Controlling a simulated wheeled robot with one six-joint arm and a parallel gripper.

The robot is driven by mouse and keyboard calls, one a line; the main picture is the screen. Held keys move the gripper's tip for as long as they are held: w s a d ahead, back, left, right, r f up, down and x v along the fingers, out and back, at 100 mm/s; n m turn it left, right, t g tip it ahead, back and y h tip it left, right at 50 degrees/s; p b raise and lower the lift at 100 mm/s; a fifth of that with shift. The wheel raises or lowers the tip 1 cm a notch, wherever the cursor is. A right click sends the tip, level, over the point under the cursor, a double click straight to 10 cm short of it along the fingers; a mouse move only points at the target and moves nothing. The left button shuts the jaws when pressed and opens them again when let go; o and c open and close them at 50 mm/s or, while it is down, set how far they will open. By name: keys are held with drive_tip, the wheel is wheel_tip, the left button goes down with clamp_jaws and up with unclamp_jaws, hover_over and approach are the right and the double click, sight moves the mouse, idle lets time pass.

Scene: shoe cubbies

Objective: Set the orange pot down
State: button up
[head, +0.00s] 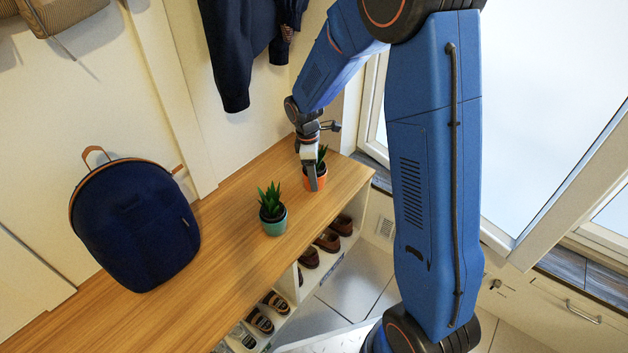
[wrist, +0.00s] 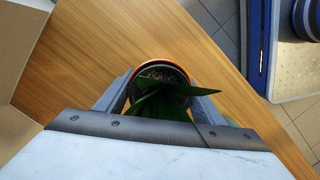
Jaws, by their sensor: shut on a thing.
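The orange pot (head: 321,183) holds a green plant and is at the far right end of the wooden bench top (head: 235,207). My gripper (head: 314,183) is shut on it, reaching down from above. In the wrist view the pot's orange rim (wrist: 160,64) shows between the two fingers (wrist: 160,100), with dark soil and green leaves inside. The pot looks upright. It is on or just above the wood; I cannot tell whether its base touches.
A teal pot (head: 274,222) with a plant stands nearer on the bench. A navy backpack (head: 135,225) sits at the left. Shoes (head: 327,240) fill cubbies below the front edge. Dark clothing (head: 240,50) hangs on the wall above. Bare wood lies between the pots and backpack.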

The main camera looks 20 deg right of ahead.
drive_tip(key=shift+f, duration=1.35)
drive_tip(key=shift+f, duration=0.15)
drive_tip(key=o, duration=1.2)
drive_tip(key=shift+c, duration=0.2)
